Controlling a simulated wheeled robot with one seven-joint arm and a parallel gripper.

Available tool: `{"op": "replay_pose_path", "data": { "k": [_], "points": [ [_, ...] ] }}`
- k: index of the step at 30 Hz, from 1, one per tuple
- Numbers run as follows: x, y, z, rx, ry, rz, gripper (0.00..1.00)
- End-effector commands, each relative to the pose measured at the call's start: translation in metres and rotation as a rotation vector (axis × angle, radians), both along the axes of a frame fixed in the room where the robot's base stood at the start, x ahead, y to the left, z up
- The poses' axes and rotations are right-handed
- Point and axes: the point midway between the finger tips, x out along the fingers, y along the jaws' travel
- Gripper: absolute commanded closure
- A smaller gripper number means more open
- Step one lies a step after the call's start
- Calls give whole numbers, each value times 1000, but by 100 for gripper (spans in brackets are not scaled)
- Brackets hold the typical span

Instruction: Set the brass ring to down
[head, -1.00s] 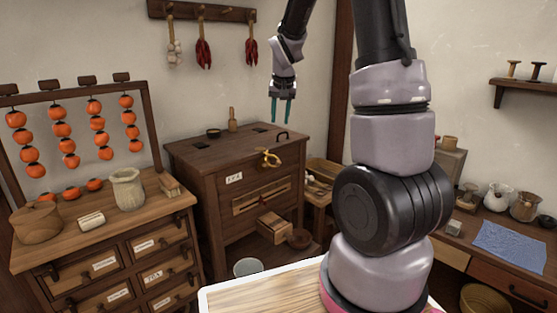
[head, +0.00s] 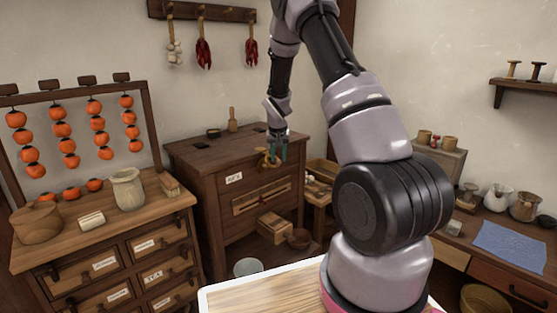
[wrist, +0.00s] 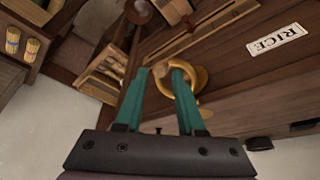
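The brass ring (head: 266,164) is on the front of the dark wooden chest, near its top edge. A small brass-coloured stub (wrist: 160,70) lies in the gap between the fingertips. My gripper (head: 277,154) is at the ring, with teal fingers. In the wrist view my gripper (wrist: 159,71) is open, with a clear gap between its fingers. I cannot tell whether a finger touches the ring.
The chest (head: 225,205) has a RICE label (wrist: 275,40), a slotted panel and a small wooden spout box (head: 275,228) below. A cabinet (head: 110,255) with hanging persimmons stands left. A bench with a blue cloth (head: 509,246) is right.

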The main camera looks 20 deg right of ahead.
Motion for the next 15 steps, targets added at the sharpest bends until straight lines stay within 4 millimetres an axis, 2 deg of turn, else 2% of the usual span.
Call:
{"op": "replay_pose_path", "data": {
  "k": [6,14,15],
  "points": [
    [6,-3,-15,0,0,0,62],
    [6,-3,-15,0,0,0,62],
    [6,-2,-15,0,0,0,74]
  ]
}}
